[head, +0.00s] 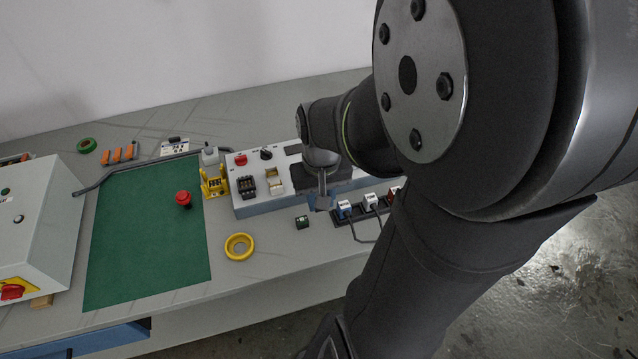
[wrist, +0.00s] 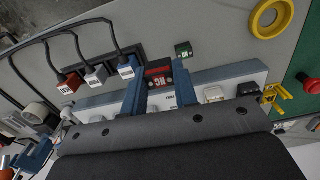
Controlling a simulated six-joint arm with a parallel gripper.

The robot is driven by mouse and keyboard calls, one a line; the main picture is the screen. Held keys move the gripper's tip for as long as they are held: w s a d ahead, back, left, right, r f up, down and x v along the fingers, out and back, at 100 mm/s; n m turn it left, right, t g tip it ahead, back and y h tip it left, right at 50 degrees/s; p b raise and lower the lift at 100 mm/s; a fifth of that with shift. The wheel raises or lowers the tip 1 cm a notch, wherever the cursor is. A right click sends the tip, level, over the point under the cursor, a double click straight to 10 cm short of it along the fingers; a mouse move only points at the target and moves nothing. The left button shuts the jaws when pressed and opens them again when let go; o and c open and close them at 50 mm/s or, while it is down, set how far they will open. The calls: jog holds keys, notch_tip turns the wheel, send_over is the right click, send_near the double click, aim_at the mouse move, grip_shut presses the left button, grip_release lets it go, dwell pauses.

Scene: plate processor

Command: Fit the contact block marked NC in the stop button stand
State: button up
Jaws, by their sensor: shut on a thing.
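My gripper (wrist: 160,92) is shut on a dark block with a red face marked NC (wrist: 158,78), held between the two blue fingers in the wrist view. In the head view my gripper (head: 322,203) is beside the front edge of the pale panel, and the block is hard to make out there. The yellow stand (head: 213,184) is at the left end of the panel, well left of my gripper. It also shows in the wrist view (wrist: 274,97), at the right. The red stop button head (head: 184,198) stands apart on the green mat.
A small green block (head: 302,222) lies on the table near my gripper. A power strip (head: 362,207) with plugs and cables is to the right. The pale panel (head: 270,206) carries knobs and modules. A yellow ring (head: 232,254) lies in front; the green mat (head: 140,250) is mostly clear.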

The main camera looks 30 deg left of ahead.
jog(key=w+a, duration=0.2)
jog(key=a, duration=0.5)
send_over(216, 183)
jog(key=f, duration=0.2)
jog(key=shift+s+f, duration=0.1)
jog(key=shift+f, duration=2.45)
jog(key=shift+f, duration=1.05)
jog(key=o, duration=1)
notch_tip(216, 183, up, 17)
jog(key=shift+r, duration=0.2)
